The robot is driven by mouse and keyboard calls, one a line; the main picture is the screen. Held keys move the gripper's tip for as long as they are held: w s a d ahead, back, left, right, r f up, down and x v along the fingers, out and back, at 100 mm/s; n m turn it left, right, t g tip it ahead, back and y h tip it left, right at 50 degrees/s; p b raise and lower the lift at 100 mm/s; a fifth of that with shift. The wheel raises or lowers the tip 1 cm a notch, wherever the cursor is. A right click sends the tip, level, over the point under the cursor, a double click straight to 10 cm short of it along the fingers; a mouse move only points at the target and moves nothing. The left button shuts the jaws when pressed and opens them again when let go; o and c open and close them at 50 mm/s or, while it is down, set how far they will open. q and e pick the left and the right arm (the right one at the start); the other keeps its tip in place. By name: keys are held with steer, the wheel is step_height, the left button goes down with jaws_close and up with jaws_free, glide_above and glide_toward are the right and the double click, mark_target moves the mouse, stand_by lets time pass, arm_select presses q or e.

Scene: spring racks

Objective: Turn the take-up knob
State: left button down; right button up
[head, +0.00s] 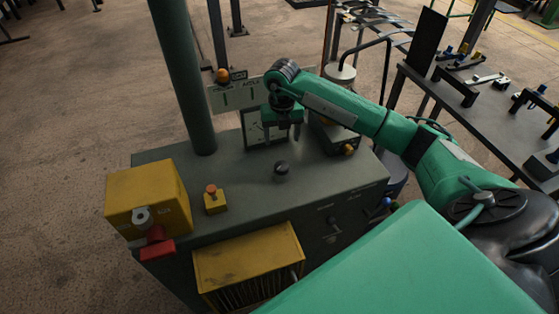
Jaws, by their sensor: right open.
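A small round black knob (282,169) stands on the grey top of the machine cabinet (235,185), near its middle; I take it for the take-up knob, though no label on it is readable. My right gripper (284,134) hangs above and behind the knob in the picture, fingers pointing down, in front of a white dial panel (256,128). It is open, holds nothing and is apart from the knob. The gripper partly hides the dial panel. My left gripper is not in view.
A yellow box with a red handle (148,199) and a small yellow button box (214,199) stand at the left. A green post (183,75) rises at the back left. A dark box (333,134) sits right of the gripper. A tool-covered bench (460,100) is farther right.

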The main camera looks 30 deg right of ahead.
mark_target(282, 165)
step_height(282, 165, down, 11)
steer(key=p, duration=0.2)
steer(key=shift+p, duration=0.4)
steer(key=shift+f, duration=0.75)
steer(key=c, duration=1)
